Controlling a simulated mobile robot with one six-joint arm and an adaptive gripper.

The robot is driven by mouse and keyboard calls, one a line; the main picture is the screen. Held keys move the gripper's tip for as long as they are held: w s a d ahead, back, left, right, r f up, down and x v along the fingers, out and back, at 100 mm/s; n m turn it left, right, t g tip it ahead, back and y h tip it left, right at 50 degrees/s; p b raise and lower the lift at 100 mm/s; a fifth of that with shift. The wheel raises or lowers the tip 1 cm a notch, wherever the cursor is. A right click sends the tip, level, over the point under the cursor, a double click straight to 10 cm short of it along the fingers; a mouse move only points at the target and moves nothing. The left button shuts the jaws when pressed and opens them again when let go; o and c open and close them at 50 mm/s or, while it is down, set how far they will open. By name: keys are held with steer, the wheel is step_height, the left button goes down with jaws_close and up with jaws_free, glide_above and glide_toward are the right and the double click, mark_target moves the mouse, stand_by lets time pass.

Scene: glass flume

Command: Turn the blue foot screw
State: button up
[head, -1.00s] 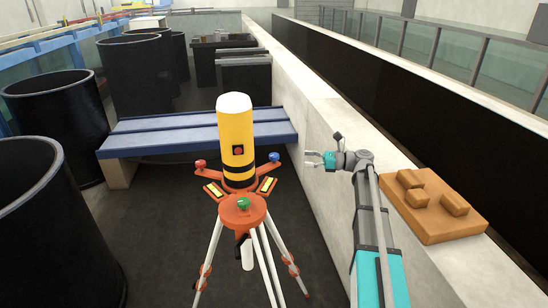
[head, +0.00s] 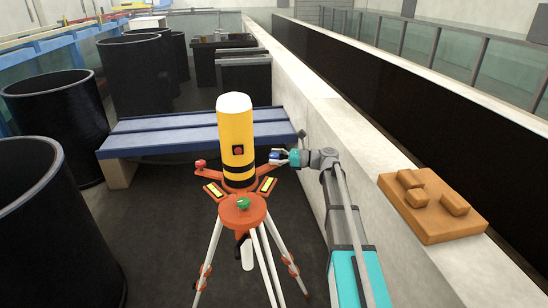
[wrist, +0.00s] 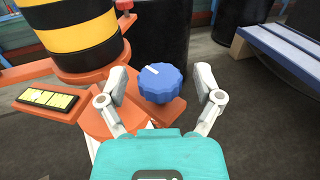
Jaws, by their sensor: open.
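The blue foot screw (wrist: 161,82) is a ribbed knob with a white line on top. It sits on an arm of the orange tripod base, between the fingers of my gripper (wrist: 162,92). The fingers are open, with a gap on each side of the knob. In the head view my gripper (head: 277,157) is at the right arm of the base and partly covers the blue screw. The yellow instrument (head: 236,130) with black bands stands upright on the base. A red screw (head: 200,164) is on the left arm and a green screw (head: 243,203) is at the front.
Two small yellow level vials (head: 213,190) lie on the base. A blue bench (head: 150,140) stands behind the tripod. A pale wall (head: 330,120) runs along the right, with an orange block (head: 440,225) on top. Black tanks (head: 45,220) stand at the left.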

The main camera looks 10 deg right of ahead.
steer(key=c, duration=1.2)
steer(key=shift+o, duration=0.2)
steer(key=shift+s+a+m+t, duration=0.1)
steer(key=shift+m+t, duration=0.2)
steer(key=shift+t, duration=0.2)
steer(key=m+t+h, duration=0.2)
steer(key=m+t, duration=0.1)
steer(key=t, duration=0.1)
steer(key=shift+s, duration=0.15)
steer(key=m+t+h, duration=0.5)
steer(key=h, duration=0.1)
steer(key=shift+w+m+t+h, duration=0.15)
steer(key=shift+m+t+h, duration=0.5)
steer(key=shift+m+h, duration=0.75)
steer(key=shift+w+m+t+h, duration=0.1)
steer(key=shift+m+t+h, duration=0.65)
steer(key=shift+h, duration=1.15)
steer(key=shift+m+h, duration=0.65)
steer(key=shift+h, duration=0.35)
steer(key=shift+w+m+h, duration=0.1)
steer(key=shift+m+h, duration=1.2)
steer(key=shift+h, duration=0.7)
